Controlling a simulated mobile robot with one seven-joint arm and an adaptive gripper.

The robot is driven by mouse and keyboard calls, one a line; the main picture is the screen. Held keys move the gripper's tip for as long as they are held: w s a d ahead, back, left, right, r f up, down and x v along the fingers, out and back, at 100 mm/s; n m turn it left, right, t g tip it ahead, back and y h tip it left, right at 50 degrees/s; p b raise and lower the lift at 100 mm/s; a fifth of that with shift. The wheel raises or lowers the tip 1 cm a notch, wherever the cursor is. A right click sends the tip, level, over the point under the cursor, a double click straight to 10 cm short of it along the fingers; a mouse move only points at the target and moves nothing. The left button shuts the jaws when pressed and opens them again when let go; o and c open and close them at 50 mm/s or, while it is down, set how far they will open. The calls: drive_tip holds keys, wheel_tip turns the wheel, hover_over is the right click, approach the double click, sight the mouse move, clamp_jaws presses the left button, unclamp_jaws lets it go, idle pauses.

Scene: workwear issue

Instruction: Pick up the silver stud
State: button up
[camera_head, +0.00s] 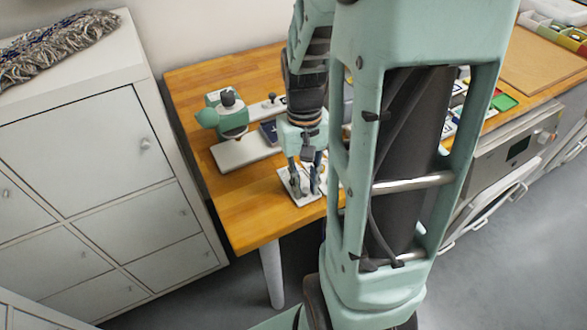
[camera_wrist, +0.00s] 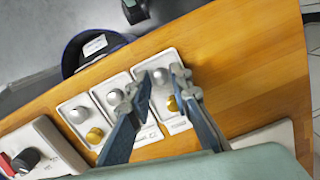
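Several small pale trays lie on the wooden table. In the wrist view, the right tray (camera_wrist: 180,126) holds a silver stud (camera_wrist: 160,75) and a gold stud (camera_wrist: 173,103). The middle tray (camera_wrist: 106,83) holds another silver stud (camera_wrist: 115,97); the left tray (camera_wrist: 64,105) holds a third silver stud (camera_wrist: 78,115) and a gold stud (camera_wrist: 95,135). My gripper (camera_wrist: 157,86) is open above the trays. Its fingers are apart, with the right tray's silver stud showing between their tips. The left finger partly hides the middle tray. In the head view, my gripper (camera_head: 304,187) points down at the trays.
A white panel (camera_wrist: 40,145) with a red and a black knob is at lower left in the wrist view. A dark blue round container (camera_wrist: 75,52) is beyond the table edge. In the head view, a green machine (camera_head: 228,117) stands left of my gripper. Bare wood (camera_head: 250,215) lies in front.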

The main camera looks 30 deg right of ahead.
drive_tip(key=c, duration=0.4)
drive_tip(key=shift+r, duration=0.15)
